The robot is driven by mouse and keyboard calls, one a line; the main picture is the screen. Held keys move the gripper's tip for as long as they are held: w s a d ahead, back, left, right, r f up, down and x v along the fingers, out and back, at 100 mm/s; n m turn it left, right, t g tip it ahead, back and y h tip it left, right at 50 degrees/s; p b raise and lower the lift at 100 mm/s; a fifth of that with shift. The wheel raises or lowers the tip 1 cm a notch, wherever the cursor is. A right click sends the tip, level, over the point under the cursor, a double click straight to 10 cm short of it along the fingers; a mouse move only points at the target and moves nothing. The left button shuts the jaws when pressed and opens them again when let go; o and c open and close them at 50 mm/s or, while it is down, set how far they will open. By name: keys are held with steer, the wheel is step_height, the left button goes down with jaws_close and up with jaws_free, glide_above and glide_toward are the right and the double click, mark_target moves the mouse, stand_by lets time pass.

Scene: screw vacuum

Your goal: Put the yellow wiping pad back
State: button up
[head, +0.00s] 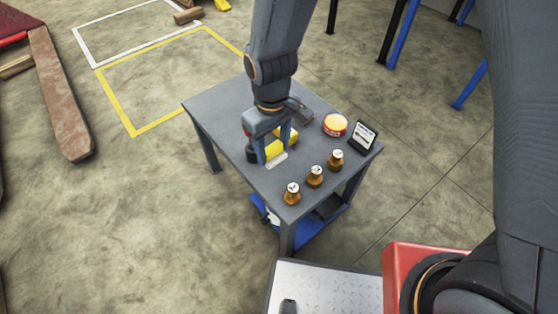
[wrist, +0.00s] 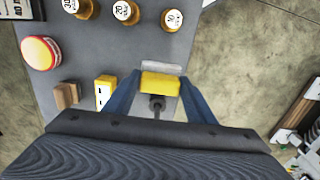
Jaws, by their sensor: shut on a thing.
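The yellow wiping pad (wrist: 161,84) is between the two blue fingers of my gripper (wrist: 160,88) in the wrist view. My gripper is shut on it. In the head view my gripper (head: 276,153) is over the grey table (head: 223,108), near its left front side, and partly hides the pad. A pale flat strip (wrist: 161,65) lies on the table just beyond the pad. I cannot tell whether the pad touches the table.
Several brass weights (head: 315,176) stand along the table's front right side. A red and yellow round tin (head: 335,124) and a small display (head: 362,138) are at the right. A yellow block (wrist: 104,91) and a wooden block (wrist: 66,95) are left of my gripper in the wrist view.

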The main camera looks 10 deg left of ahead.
mark_target(276, 159)
steer(key=f, duration=0.5)
steer(key=shift+w+d+b, duration=0.15)
steer(key=shift+d+b, duration=0.25)
steer(key=shift+f+b, duration=0.4)
steer(key=shift+f, duration=1.55)
steer(key=o, duration=1)
steer(key=shift+r, duration=0.15)
step_height(276, 159, up, 12)
steer(key=shift+r+p, duration=0.1)
steer(key=shift+p, duration=1.1)
steer(key=s+d+r+m, duration=0.2)
steer(key=s+d+r, duration=0.1)
steer(key=d+r, duration=0.3)
steer(key=s+d+r+m, duration=0.3)
steer(key=d+r, duration=0.2)
steer(key=d, duration=0.2)
steer(key=s+d+r+m, duration=0.2)
steer(key=s+d+r, duration=0.1)
steer(key=d+r, duration=0.3)
steer(key=shift+d+r+y, duration=0.25)
steer(key=shift+r+y, duration=0.05)
steer(key=shift+r, duration=0.05)
